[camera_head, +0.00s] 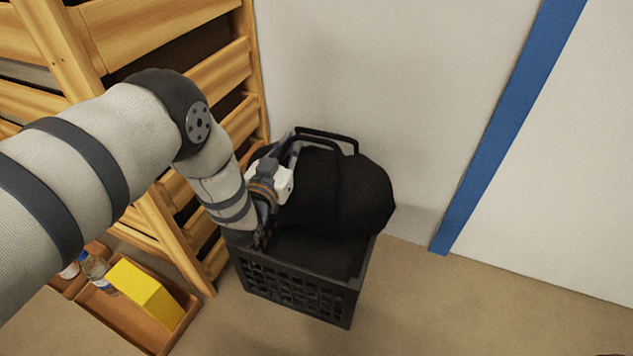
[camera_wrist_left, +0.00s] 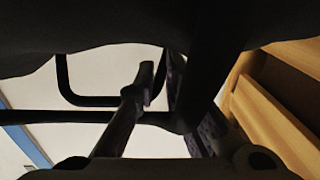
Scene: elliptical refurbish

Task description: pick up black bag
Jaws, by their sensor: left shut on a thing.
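The black bag (camera_head: 350,195) is a rounded, dark bag with looped handles, resting in the top of a black crate (camera_head: 300,287) against the wall. My left gripper (camera_head: 292,148) is at the bag's left side, with its fingers at the handle. It is shut on the bag's handle strap. In the left wrist view, the bag (camera_wrist_left: 95,25) fills the top as a dark mass, a handle loop (camera_wrist_left: 64,80) hangs in view, and the gripper fingers (camera_wrist_left: 155,88) meet at a dark strap. The exact grip is hard to make out in the shadow. My right gripper is not in view.
A wooden shelf rack (camera_head: 225,70) stands close on the left of the crate. A wooden tray (camera_head: 130,318) with a yellow box (camera_head: 147,292) and bottles lies at lower left. A pale wall with a blue strip (camera_head: 500,130) is behind. The floor at right is clear.

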